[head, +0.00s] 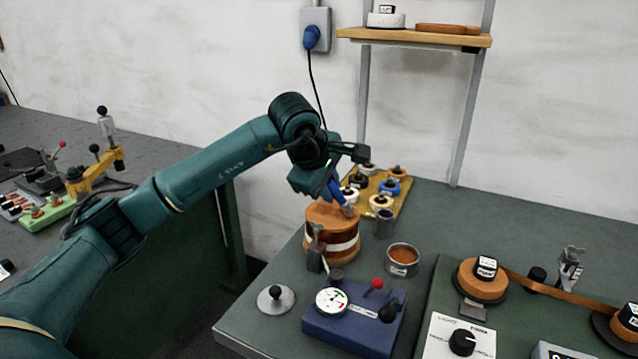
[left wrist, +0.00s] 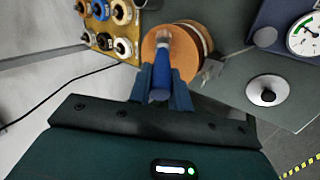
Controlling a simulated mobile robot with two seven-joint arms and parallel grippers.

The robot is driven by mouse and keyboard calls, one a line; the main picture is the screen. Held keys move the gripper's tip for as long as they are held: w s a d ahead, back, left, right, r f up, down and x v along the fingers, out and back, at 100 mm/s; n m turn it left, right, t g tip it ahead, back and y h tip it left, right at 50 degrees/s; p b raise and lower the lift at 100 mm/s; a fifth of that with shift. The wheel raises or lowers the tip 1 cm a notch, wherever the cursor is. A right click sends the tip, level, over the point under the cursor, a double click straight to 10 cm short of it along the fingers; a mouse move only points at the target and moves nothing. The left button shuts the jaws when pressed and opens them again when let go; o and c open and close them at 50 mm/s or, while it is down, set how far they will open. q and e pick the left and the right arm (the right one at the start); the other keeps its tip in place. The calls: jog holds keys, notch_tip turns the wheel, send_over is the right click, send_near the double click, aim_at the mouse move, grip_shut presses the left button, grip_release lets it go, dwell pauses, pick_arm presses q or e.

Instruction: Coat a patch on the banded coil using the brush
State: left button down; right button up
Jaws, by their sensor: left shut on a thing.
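The banded coil (head: 318,212) is a copper-orange roll with a white band around its side, standing on the bench. It also shows in the left wrist view (left wrist: 185,30). My left gripper (head: 333,190) is just above the coil, shut on the blue handle of the brush (left wrist: 161,82). In the left wrist view the brush points away from the gripper, with its tip over the coil's top face. I cannot tell whether the tip touches the coil. A round cup of brown liquid (head: 403,256) stands to the right of the coil. My right gripper is not in view.
A small clamp (head: 315,250) stands close against the coil's front. A blue dial gauge box (head: 352,318) and a knobbed disc (head: 276,298) stand in front. Behind is a yellow tray (head: 404,197) of small spools. A grey cup (head: 384,222) stands beside it.

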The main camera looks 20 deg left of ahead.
pick_arm(q)
jog(key=shift+d, duration=0.4)
jog(key=shift+s+a+b, duration=0.15)
jog(key=shift+s+b, duration=0.15)
jog(key=shift+s, duration=0.45)
jog(key=shift+a+b, duration=0.8)
jog(key=shift+a, duration=4)
jog(key=s+d, duration=0.1)
jog(key=d, duration=0.8)
jog(key=shift+s+d, duration=0.15)
jog(key=shift+d, duration=0.2)
jog(key=shift+r+p, duration=2)
jog(key=shift+r, duration=1)
